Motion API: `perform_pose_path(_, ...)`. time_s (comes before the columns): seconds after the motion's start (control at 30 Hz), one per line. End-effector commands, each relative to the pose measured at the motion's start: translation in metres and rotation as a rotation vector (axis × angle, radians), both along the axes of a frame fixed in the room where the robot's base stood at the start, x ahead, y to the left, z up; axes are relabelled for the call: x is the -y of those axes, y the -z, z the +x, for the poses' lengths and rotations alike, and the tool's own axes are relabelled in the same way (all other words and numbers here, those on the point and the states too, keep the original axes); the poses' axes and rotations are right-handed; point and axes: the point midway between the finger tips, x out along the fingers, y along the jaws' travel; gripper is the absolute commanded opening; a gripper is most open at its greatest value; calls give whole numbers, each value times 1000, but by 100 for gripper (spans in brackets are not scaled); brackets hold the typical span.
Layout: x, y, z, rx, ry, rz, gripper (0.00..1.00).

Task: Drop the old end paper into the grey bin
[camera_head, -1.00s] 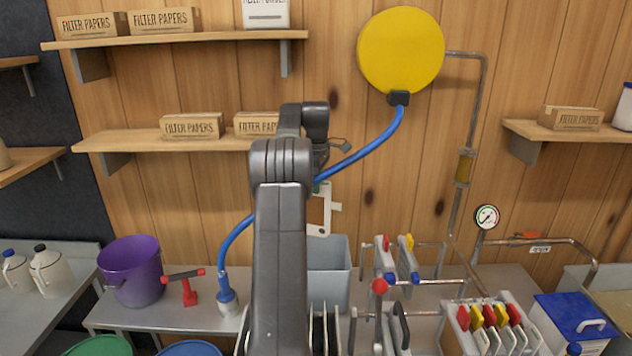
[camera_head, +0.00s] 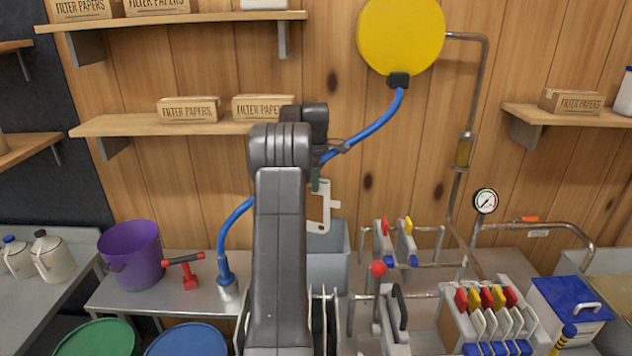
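The old end paper (camera_head: 324,214), a thin off-white sheet with a cut-out and side tab, hangs upright from my gripper (camera_head: 316,184). My gripper is mostly hidden behind my dark arm; a small green part shows at the sheet's top. It appears shut on the sheet's upper edge. The grey bin (camera_head: 334,272) stands on the bench behind my arm, its left side hidden. In the picture, the sheet's lower end overlaps the bin's back rim; whether it is inside the opening I cannot tell.
A rack with coloured clips (camera_head: 487,315) and valve handles (camera_head: 398,243) stand right of the bin. A blue hose (camera_head: 365,137) passes behind my arm to a yellow disc (camera_head: 401,36). A purple bucket (camera_head: 131,256) and red-handled tool (camera_head: 190,275) stand left.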

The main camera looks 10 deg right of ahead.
Motion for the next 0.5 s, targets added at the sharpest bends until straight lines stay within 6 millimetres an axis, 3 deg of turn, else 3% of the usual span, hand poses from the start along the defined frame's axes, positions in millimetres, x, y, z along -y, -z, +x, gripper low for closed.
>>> perform_pose_path(0.5,0,62,0,-2,0,0,0)
